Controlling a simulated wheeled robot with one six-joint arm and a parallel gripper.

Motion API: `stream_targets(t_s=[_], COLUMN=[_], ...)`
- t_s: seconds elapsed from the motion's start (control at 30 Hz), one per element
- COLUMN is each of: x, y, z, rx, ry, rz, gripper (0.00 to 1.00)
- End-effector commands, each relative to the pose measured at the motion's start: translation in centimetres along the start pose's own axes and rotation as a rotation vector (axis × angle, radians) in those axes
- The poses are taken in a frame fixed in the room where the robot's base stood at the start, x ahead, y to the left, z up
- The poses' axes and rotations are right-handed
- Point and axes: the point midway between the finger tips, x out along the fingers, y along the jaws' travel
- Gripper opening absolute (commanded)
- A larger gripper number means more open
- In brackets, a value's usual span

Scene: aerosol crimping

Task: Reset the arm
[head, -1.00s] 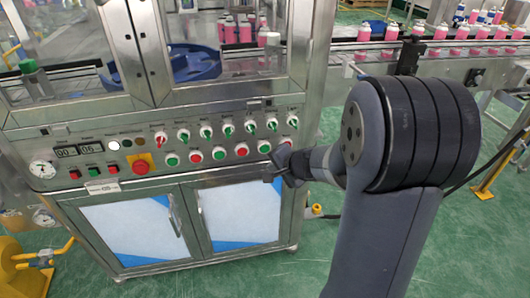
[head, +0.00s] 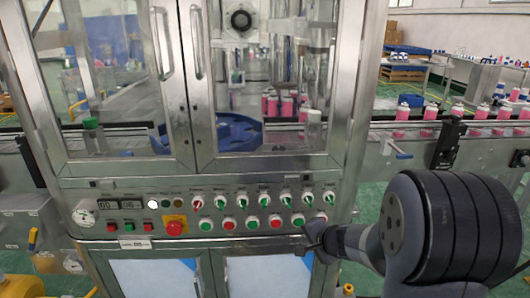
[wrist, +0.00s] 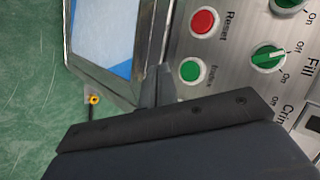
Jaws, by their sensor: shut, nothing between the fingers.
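My gripper (head: 314,243) is in front of the crimping machine's control panel (head: 150,212), just below the right end of its lower button row. In the wrist view, its dark fingers (wrist: 158,86) are together with nothing between them. A green selector switch (wrist: 267,57) by the label Fill is farther right. I cannot tell whether the fingers touch the panel.
A red emergency stop (head: 175,227) on a yellow plate sits left on the panel. Glass doors (head: 120,80) close the machine above it. A conveyor (head: 430,135) with several pink cans runs to the right. Green floor (wrist: 50,70) is open beside the cabinet.

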Motion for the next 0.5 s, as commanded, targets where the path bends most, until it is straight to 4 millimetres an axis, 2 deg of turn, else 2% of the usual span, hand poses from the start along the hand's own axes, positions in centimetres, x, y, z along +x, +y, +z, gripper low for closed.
stream_targets(t_s=[0.07, 0.3, 0.5], x=[0.5, 0.1, -1.2], y=[-0.7, -0.7, 1.2], z=[-0.5, -0.3, 1.1], rx=[0.001, 0.002, -0.002], ry=[-0.002, -0.002, 0.001], rz=[0.002, 0.003, -0.002], gripper=[0.0, 0.0, 0.0])
